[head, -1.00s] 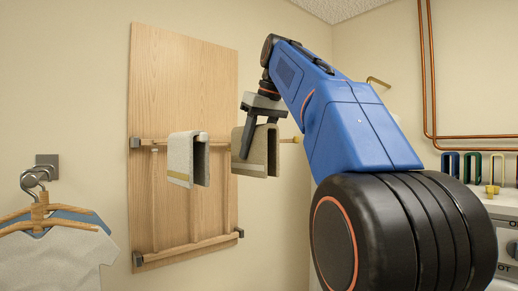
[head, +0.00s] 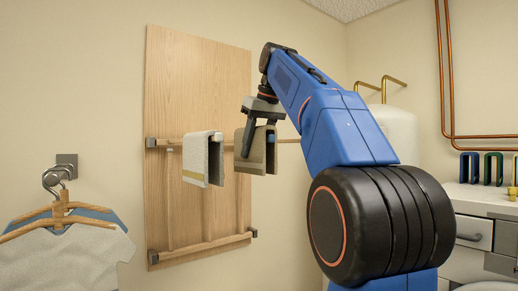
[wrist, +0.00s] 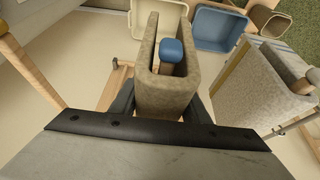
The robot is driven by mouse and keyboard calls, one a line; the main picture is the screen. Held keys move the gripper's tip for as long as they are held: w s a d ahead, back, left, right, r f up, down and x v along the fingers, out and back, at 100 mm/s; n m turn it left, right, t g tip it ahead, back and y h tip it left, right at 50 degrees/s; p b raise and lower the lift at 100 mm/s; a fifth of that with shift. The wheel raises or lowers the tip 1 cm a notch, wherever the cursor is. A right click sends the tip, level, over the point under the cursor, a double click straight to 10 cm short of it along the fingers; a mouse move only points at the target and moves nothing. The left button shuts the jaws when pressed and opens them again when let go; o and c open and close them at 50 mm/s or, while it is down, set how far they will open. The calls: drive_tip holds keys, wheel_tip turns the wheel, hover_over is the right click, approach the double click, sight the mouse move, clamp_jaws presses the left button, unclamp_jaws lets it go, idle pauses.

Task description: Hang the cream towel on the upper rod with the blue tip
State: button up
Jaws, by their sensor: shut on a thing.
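The towel in my gripper (head: 259,146) is folded into an upside-down U and looks tan or cream (head: 243,160). My gripper is shut on it from above. In the wrist view this towel (wrist: 148,92) has a blue tip (wrist: 171,50) on a wooden rod between its two hanging sides. I cannot tell whether the towel rests on that rod. A paler grey-white towel with a mustard stripe (head: 197,160) hangs close to the left.
A wooden board (head: 200,85) with an upper bar and a lower bar (head: 205,246) stands at the wall. Shirts on hangers (head: 65,250) are at the left. A white tank (head: 398,132) and counter are at the right.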

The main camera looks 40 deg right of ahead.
drive_tip(key=shift+w, duration=0.9)
drive_tip(key=shift+s+f, duration=0.1)
drive_tip(key=shift+f, duration=0.65)
drive_tip(key=o, duration=1.2)
drive_tip(key=shift+o, duration=0.2)
drive_tip(key=shift+v, duration=3.7)
